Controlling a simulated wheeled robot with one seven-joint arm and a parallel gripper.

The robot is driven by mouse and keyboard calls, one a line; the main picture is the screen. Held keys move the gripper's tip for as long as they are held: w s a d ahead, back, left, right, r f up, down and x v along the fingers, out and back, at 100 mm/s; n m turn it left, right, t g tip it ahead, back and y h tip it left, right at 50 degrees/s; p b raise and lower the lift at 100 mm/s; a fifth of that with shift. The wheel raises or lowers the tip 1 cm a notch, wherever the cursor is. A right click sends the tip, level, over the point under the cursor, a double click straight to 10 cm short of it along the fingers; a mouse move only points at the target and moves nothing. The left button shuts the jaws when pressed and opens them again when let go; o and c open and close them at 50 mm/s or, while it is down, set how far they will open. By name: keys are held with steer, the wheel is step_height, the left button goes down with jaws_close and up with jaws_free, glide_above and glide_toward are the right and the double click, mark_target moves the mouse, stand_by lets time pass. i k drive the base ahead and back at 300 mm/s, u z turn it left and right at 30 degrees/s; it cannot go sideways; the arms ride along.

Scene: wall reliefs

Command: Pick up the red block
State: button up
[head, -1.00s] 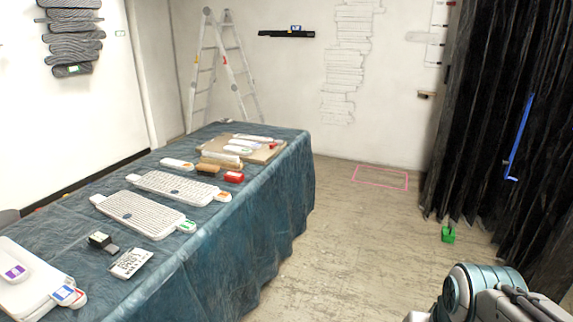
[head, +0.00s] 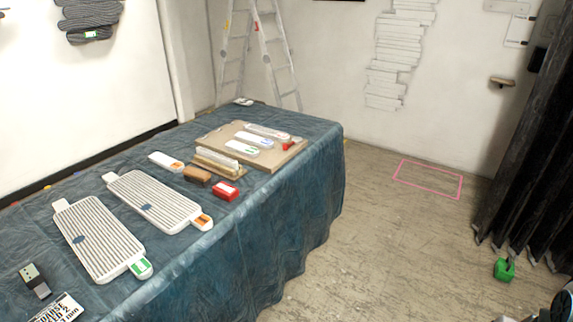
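The red block (head: 226,191) lies on the table (head: 300,215) with the dark blue cloth, near its right edge. It is a small box with a pale label on top. A brown block (head: 197,174) is just to its left and a little behind. An orange-tipped white paddle end (head: 203,221) is in front of it. My gripper is not in view; only a small dark piece at the lower right edge may be part of my arm.
A cardboard board (head: 250,147) with white tools lies behind the red block. Ribbed panels (head: 98,236) lie in front. A stepladder (head: 262,50) stands behind the table. A green block (head: 504,270) is on the floor by black curtains (head: 525,150).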

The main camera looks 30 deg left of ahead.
mark_target(228, 193)
steer(key=u, duration=0.1)
steer(key=i, duration=1.55)
steer(key=u, duration=1.05)
steer(key=i, duration=1)
steer(key=u, duration=1.5)
steer(key=i, duration=0.6)
steer(key=u, duration=0.35)
